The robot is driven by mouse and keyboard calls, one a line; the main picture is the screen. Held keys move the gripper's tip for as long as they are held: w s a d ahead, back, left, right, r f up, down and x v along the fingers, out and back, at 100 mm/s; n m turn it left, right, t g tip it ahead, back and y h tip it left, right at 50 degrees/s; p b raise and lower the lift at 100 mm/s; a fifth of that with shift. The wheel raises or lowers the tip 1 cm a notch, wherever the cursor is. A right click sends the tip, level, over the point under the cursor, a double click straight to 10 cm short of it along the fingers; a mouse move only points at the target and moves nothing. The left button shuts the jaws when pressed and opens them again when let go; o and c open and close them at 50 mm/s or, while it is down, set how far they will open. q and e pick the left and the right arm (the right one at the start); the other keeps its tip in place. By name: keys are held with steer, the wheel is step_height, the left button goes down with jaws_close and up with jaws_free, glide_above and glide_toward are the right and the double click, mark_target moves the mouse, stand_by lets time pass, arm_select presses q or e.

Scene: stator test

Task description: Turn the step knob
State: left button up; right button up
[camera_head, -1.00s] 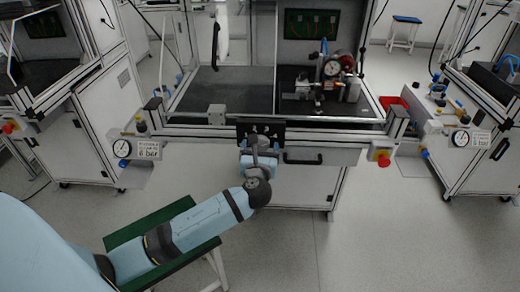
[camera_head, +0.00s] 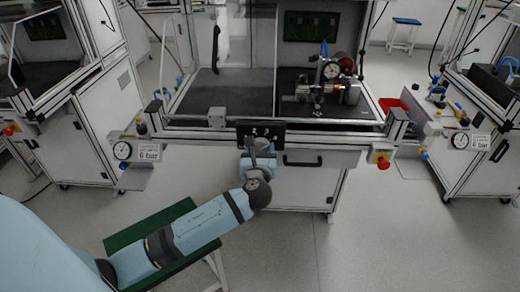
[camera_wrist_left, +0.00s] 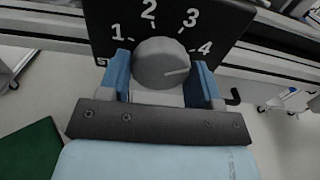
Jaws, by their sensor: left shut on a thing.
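The step knob (camera_wrist_left: 157,60) is round and grey, on a black panel (camera_wrist_left: 215,15) with white numbers 1 to 4. In the left wrist view a line on its face points right, a little below the 4. A small mark left of the knob is hard to read. My left gripper (camera_wrist_left: 163,76) is shut on the knob, one blue finger on each side. In the head view the black panel (camera_head: 273,132) is on the bench's front, and my left gripper (camera_head: 261,146) is in front of it, hiding the knob. My right gripper is not in view.
A drawer handle (camera_head: 303,161) is right of the panel. A green-topped stool (camera_head: 150,228) stands under my left arm. Open floor lies at right.

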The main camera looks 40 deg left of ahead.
arm_select(q)
steer(key=n+p, duration=0.1)
steer(key=n, duration=0.5)
steer(key=shift+d, duration=0.1)
steer(key=shift+f+n, duration=0.1)
steer(key=shift+n, duration=0.9)
steer(key=n+b, duration=0.1)
steer(key=n, duration=0.2)
steer(key=shift+n, duration=0.3)
steer(key=shift+n+b, duration=0.6)
steer(key=shift+n, duration=0.6)
steer(key=shift+n+b, duration=0.3)
steer(key=shift+n, duration=1)
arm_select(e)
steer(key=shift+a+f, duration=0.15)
